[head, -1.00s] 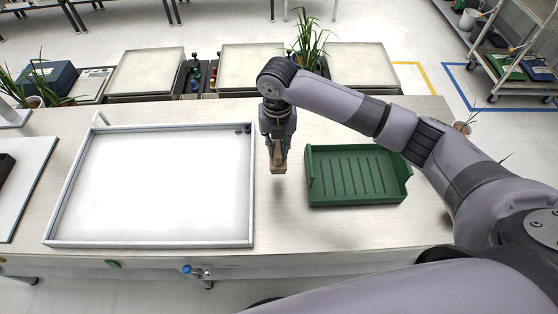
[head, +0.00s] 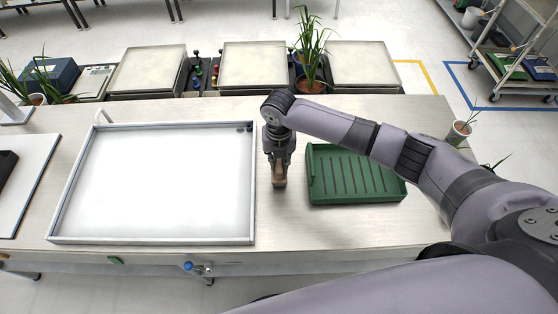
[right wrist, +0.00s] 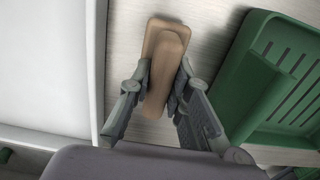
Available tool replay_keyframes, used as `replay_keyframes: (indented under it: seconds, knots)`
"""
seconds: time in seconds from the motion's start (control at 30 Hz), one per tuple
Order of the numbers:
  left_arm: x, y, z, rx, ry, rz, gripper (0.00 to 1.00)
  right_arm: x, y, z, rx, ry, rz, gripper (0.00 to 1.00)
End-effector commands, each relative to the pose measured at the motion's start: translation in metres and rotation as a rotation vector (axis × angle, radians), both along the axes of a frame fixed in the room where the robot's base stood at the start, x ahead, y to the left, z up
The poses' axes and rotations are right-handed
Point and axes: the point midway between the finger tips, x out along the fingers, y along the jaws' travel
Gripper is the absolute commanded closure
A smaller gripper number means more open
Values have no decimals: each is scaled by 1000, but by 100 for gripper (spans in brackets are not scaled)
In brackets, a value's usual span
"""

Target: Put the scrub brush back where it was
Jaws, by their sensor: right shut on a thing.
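The scrub brush (head: 279,178) is a brown wooden block. My right gripper (head: 279,165) is shut on it, over the strip of bench between the white tray and the green tray. The right wrist view shows the brush (right wrist: 164,62) between the two fingers of the gripper (right wrist: 160,95), its long side running away from the wrist. It is low over the bench top; I cannot tell whether it touches. My left gripper is not in view.
A white shallow tray (head: 253,200) with a raised rim stands left of the brush. An empty green slotted tray (head: 350,190) stands close on the right. Potted plants (head: 312,65) and flat-topped scales (head: 253,65) line the back. A narrow bare bench strip lies between the trays.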

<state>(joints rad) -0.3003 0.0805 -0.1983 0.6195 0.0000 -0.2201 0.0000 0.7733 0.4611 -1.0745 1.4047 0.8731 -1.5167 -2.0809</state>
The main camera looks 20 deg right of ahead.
Motion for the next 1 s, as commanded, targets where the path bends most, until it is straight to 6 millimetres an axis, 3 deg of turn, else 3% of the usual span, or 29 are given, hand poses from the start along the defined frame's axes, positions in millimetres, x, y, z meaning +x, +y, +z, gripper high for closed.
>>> replay_keyframes:
  seconds: [0.3,0.67,0.77,1.0]
  knots:
    - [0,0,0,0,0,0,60,0,0,-1,0,1,0,62]
    - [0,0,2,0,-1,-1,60,0,0,4,0,0,0,62]
    - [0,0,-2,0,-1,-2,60,1,0,14,0,-3,0,62]
    - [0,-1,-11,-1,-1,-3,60,2,0,63,2,-6,1,62]
